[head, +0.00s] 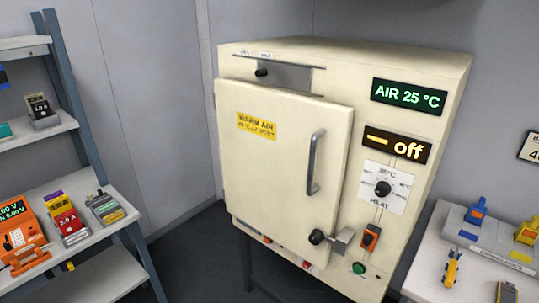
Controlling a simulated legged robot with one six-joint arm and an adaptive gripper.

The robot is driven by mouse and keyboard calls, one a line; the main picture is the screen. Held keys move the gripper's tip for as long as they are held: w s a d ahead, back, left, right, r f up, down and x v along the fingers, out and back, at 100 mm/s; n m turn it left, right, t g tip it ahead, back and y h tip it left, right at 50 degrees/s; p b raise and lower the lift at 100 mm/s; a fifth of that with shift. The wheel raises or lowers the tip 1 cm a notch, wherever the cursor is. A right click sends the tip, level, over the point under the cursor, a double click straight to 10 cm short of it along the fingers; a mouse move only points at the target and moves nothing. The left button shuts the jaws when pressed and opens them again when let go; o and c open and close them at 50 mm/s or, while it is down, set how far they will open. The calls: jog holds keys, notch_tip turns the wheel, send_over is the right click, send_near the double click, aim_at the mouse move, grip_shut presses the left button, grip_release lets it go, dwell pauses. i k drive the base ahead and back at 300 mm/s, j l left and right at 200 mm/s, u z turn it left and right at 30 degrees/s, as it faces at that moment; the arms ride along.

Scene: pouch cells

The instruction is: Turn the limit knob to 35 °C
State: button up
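A cream oven-like cabinet (440,90) stands in the middle of the head view with its door (270,170) shut. A black round knob (383,188) sits on a white dial plate (398,203) on the panel right of the door. Small temperature marks ring the knob and "HEAT" is printed below; which mark it points at is too small to tell. Above it an amber display (397,147) reads "off" beside a short dash. A green display (409,96) reads "AIR 25 °C". My gripper is not in view.
The door has a grey bar handle (315,163) and a latch (343,240) with a black knob, left of and below the dial. An orange switch (371,236) and a green button (359,268) sit below the dial. Shelves (80,215) with devices stand left, a side table (440,283) right.

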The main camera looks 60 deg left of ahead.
aim_at(305, 265)
jog(key=u, duration=1.6)
jog(key=i+l+u, duration=0.15)
jog(key=l, duration=0.15)
jog(key=i+l+u, duration=0.35)
jog(key=l, duration=0.25)
jog(key=l+u, duration=0.2)
jog(key=i+j+u, duration=0.35)
jog(key=i+j, duration=0.25)
jog(key=i, duration=0.2)
